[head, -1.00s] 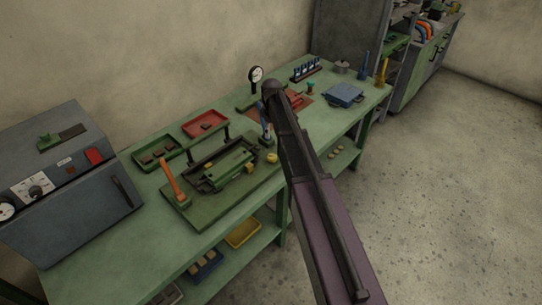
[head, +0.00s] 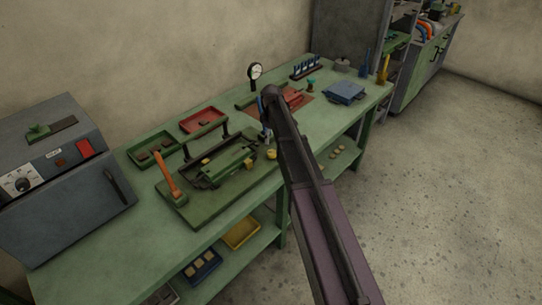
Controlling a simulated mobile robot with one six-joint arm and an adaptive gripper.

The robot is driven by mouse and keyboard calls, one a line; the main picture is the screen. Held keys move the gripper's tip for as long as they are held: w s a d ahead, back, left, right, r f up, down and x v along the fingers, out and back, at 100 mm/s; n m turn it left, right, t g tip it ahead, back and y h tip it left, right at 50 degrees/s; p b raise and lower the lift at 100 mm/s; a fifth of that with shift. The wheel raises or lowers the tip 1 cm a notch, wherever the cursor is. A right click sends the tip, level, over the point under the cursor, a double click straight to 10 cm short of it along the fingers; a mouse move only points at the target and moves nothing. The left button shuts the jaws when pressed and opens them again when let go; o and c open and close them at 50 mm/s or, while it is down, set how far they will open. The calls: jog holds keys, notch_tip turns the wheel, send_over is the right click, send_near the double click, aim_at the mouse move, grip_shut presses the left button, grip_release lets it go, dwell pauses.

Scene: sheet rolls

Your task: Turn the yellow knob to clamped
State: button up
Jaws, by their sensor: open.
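A round yellow knob (head: 271,154) sits at the right end of the green fixture (head: 190,212) on the bench. Smaller yellow pieces (head: 248,163) show on the fixture's top, one of them at its left part (head: 205,161); which part each belongs to is too small to tell. My gripper (head: 266,136) hangs at the far end of my arm, just above and behind the yellow knob in the picture. It is open and seems to hold nothing. The arm hides part of it, and its fingertips are small. I see no contact with the knob.
Behind are a green tray (head: 154,152), a red tray (head: 203,120) and a dial gauge (head: 255,72). A grey machine (head: 60,190) stands left. The bench's front-left surface (head: 130,245) is clear.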

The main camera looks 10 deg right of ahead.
aim_at(271, 152)
jog(key=shift+f+b, duration=3.75)
jog(key=shift+f, duration=0.25)
jog(key=c, duration=1.1)
